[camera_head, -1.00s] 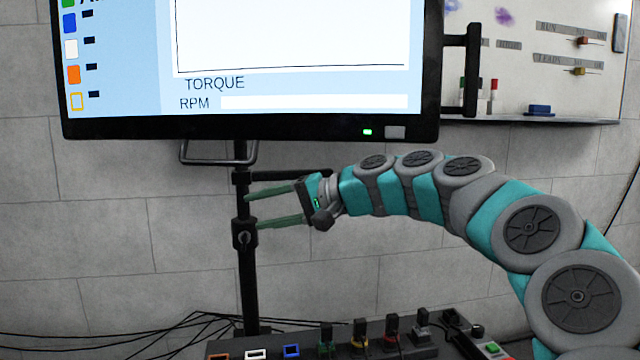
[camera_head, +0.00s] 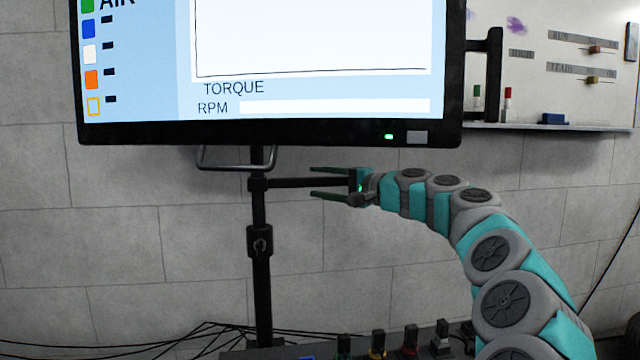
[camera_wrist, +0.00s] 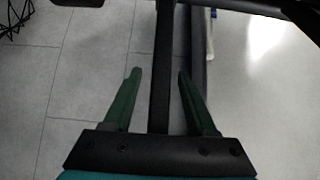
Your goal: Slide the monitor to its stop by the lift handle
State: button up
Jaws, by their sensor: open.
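The monitor (camera_head: 300,133) hangs on a black stand pole (camera_head: 261,290), its screen showing TORQUE and RPM. A grey wire loop handle (camera_head: 236,167) hangs under its lower edge, left of the gripper. A black upright handle (camera_head: 492,75) is on its right side. My gripper (camera_head: 312,182) is open below the monitor, its green fingers pointing left, right of the pole and apart from the loop handle. A black horizontal arm of the stand (camera_head: 300,182) passes at finger height. In the wrist view a dark bar (camera_wrist: 163,80) runs between the open fingers; contact cannot be told.
A whiteboard (camera_head: 570,90) with markers and a blue eraser (camera_head: 553,119) is on the wall at right. A bench panel with several coloured connectors (camera_head: 410,340) lies below. Cables (camera_head: 150,345) spread at lower left. The wall area left of the pole is clear.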

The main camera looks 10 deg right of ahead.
jog(key=shift+w+a, duration=0.15)
jog(key=shift+a, duration=0.05)
grip_shut()
dwell(0.4)
jog(key=shift+f, duration=0.1)
dwell(0.9)
